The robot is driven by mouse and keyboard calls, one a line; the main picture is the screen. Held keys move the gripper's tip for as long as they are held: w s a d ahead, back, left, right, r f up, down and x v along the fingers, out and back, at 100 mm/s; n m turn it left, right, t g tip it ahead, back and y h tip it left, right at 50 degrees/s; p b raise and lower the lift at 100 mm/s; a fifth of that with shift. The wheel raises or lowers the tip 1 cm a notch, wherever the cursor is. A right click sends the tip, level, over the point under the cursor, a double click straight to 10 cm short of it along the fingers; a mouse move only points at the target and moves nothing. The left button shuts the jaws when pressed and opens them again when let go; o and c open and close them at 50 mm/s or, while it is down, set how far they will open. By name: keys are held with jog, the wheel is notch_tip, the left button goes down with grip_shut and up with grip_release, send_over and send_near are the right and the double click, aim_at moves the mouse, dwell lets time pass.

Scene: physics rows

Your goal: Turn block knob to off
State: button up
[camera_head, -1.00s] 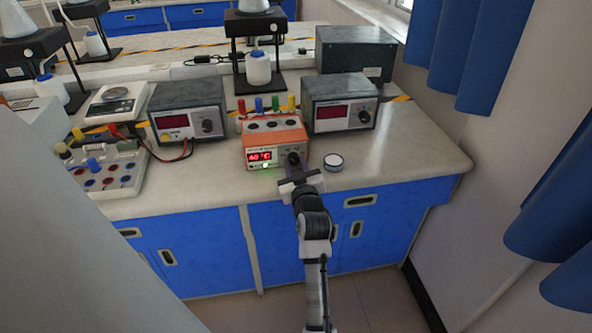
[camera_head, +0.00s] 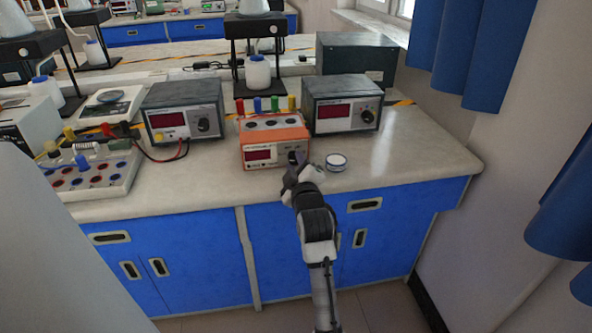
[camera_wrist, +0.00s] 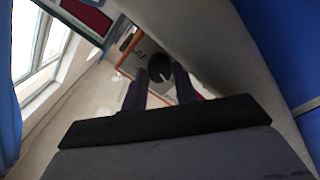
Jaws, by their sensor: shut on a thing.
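The orange block heater (camera_head: 273,134) stands on the bench, with several coloured-topped tubes or plugs at its back. Its red display (camera_head: 259,155) is dark, with no lit digits visible. Its black knob (camera_head: 296,156) is at the right of the front face, mostly hidden by my gripper in the head view. In the wrist view the knob (camera_wrist: 160,67) lies between my fingers. My gripper (camera_head: 292,170) is shut on the knob and rolled to a tilt.
Grey power supplies (camera_head: 343,103) and (camera_head: 184,109) flank the heater. A rack with coloured wells (camera_head: 92,176) is at the left. Bare bench (camera_head: 425,150) lies to the right.

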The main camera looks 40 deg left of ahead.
jog(key=shift+n, duration=0.3)
jog(key=o, duration=1)
jog(key=shift+c, duration=0.2)
